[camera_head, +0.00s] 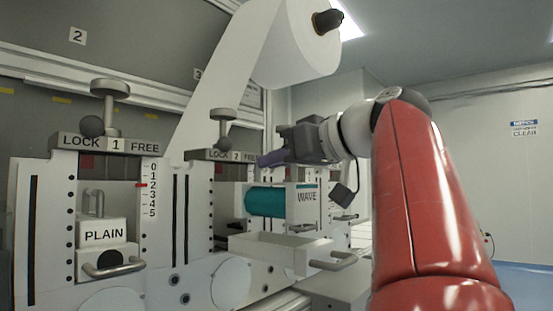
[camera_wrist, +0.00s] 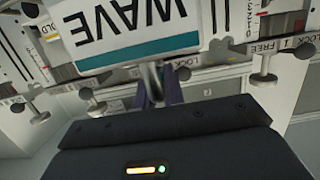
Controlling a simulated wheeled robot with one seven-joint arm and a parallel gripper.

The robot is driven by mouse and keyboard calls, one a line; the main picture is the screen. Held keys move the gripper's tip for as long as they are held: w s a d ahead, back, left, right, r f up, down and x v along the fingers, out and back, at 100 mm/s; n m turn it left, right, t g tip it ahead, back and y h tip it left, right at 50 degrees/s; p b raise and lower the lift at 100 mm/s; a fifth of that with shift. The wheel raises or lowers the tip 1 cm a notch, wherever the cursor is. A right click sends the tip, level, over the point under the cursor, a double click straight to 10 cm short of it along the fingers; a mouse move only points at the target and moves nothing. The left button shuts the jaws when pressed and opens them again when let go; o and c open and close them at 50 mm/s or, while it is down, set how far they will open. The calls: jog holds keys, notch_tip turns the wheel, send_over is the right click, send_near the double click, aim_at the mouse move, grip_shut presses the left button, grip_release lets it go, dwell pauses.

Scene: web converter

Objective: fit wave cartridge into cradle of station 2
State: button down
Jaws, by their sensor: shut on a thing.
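The wave cartridge is a teal roller (camera_head: 266,201) with a white end plate marked WAVE (camera_head: 306,198). In the wrist view its label plate (camera_wrist: 125,28) shows upside down at the top. My gripper (camera_head: 264,161) is above the cartridge, and in the wrist view its purple fingers (camera_wrist: 158,92) are shut on the cartridge's metal handle. The cartridge hangs upright over a white pulled-out tray (camera_head: 280,247) at station 2, with a gap seeming to show between them. The station 2 lock bar (camera_head: 222,155) is behind and left. The inside of the tray is mostly hidden.
Station 1 at left holds a white PLAIN cartridge (camera_head: 103,234) under its LOCK 1 FREE bar (camera_head: 108,143). A scale (camera_head: 152,190) numbered 0 to 5 stands beside it. A white paper roll (camera_head: 292,45) hangs above, its web running down behind station 2.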

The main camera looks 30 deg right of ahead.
aim_at(307, 184)
jog(key=shift+f+b, duration=0.55)
jog(key=shift+f, duration=0.35)
jog(key=shift+f+b, duration=1.5)
jog(key=shift+f, duration=0.25)
dwell(0.9)
jog(key=c, duration=1.4)
grip_release()
jog(key=p+v, duration=0.1)
jog(key=v, duration=0.7)
